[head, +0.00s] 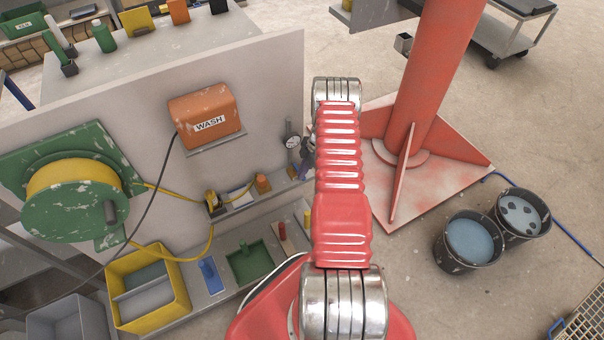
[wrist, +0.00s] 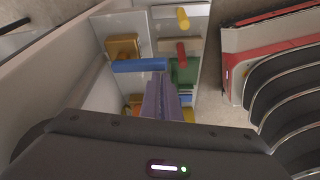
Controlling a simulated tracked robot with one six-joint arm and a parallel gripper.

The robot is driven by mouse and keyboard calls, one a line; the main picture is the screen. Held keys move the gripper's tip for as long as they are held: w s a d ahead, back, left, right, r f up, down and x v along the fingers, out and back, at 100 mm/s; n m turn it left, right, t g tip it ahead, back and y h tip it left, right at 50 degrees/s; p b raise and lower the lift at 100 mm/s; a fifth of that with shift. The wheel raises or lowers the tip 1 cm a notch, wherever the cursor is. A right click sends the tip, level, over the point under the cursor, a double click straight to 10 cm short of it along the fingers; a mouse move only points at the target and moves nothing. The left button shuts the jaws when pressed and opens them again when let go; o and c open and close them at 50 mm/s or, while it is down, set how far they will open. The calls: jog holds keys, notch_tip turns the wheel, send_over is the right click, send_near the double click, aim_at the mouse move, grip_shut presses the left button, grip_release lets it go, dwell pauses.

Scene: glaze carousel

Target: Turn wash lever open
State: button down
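In the wrist view, a blue bar-shaped lever (wrist: 139,66) extends sideways just beside a brass-coloured block (wrist: 123,46); I take it for the wash lever, but no label shows on it. My gripper (wrist: 160,80) has purple-grey fingers that look pressed together with nothing between them. Their tips appear just below the lever's right end; whether they touch it I cannot tell. In the head view, my red arm hides most of the gripper and the lever. An orange box (head: 205,113) labelled WASH hangs on the grey panel (head: 265,75), left of the arm.
A pressure gauge (head: 292,142) stands by the panel. A green hose reel (head: 40,210) with yellow hose and a yellow bin (head: 180,265) are at left. Colour-handled tools lie on the lower bench. A red column (head: 425,80) and two buckets (head: 467,245) (head: 521,215) are right.

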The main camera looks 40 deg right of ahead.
jog(key=w+v, duration=0.1)
jog(key=v, duration=0.7)
jog(key=shift+r, duration=0.25)
jog(key=shift+d, duration=0.15)
